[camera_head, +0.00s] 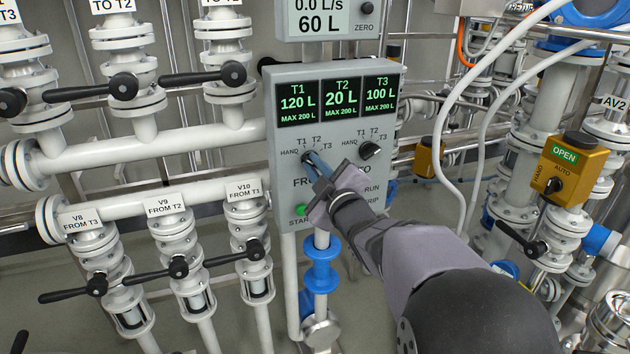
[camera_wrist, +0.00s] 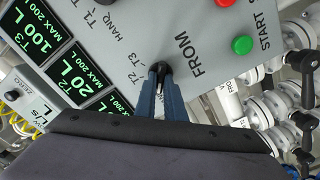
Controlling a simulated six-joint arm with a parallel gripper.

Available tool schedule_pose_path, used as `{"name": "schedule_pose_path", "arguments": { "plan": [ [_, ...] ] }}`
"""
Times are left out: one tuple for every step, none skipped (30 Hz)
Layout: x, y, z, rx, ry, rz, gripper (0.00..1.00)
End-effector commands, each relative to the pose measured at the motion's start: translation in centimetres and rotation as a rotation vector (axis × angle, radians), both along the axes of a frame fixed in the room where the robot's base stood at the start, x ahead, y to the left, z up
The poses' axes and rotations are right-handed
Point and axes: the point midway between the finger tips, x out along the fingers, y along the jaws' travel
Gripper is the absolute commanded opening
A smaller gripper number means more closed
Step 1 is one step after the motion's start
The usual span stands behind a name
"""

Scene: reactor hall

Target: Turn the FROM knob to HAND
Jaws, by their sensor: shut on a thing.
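The FROM knob (camera_head: 306,156) is a small dark knob on the lower left of the grey control panel (camera_head: 340,140). HAND, T1, T2 and T3 labels arc around it. My gripper (camera_head: 313,162) reaches in from the lower right with its blue fingers shut on the knob. In the wrist view the black knob (camera_wrist: 161,68) sits between the tips of the blue fingers (camera_wrist: 162,80). There the T2 and T3 labels show beside it. The fingers cover most of the knob, so I cannot tell which label it points to.
The TO knob (camera_head: 370,150) is close to the right of my gripper. A green button (camera_wrist: 242,45) and a red button (camera_wrist: 225,2) are near the FROM lettering. White pipes with black valve handles (camera_head: 178,267) stand left. A yellow actuator box (camera_head: 568,168) is at right.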

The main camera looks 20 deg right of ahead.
Motion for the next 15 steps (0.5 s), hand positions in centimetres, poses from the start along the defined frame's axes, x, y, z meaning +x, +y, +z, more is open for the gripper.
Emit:
{"name": "schedule_pose_path", "arguments": {
  "plan": [
    [-0.02, 0.03, -0.39, -0.031, -0.004, 0.000, 0.00],
    [-0.02, 0.04, -0.41, -0.050, -0.003, 0.000, 0.00],
    [-0.01, 0.04, -0.39, -0.072, -0.002, 0.001, 0.00],
    [0.00, 0.04, -0.34, -0.088, -0.003, 0.000, 0.00],
    [0.00, 0.05, -0.31, -0.102, -0.003, 0.000, 0.00],
    [-0.01, 0.05, -0.29, -0.119, -0.002, -0.001, 0.00],
    [-0.01, 0.05, -0.28, -0.130, -0.001, 0.000, 0.00],
    [-0.01, 0.07, -0.25, -0.142, -0.001, 0.000, 0.00],
    [-0.01, 0.07, -0.23, -0.154, -0.002, 0.001, 0.00],
    [-0.01, 0.07, -0.21, -0.161, -0.001, 0.001, 0.00],
    [0.00, 0.07, -0.19, -0.168, -0.001, 0.001, 0.00],
    [0.00, 0.06, -0.17, -0.174, -0.001, 0.001, 0.00],
    [0.00, 0.06, -0.15, -0.179, 0.000, 0.000, 0.00],
    [0.01, 0.06, -0.13, -0.182, 0.000, 0.000, 0.00],
    [0.01, 0.05, -0.11, -0.186, 0.000, 0.000, 0.00]
  ]
}}
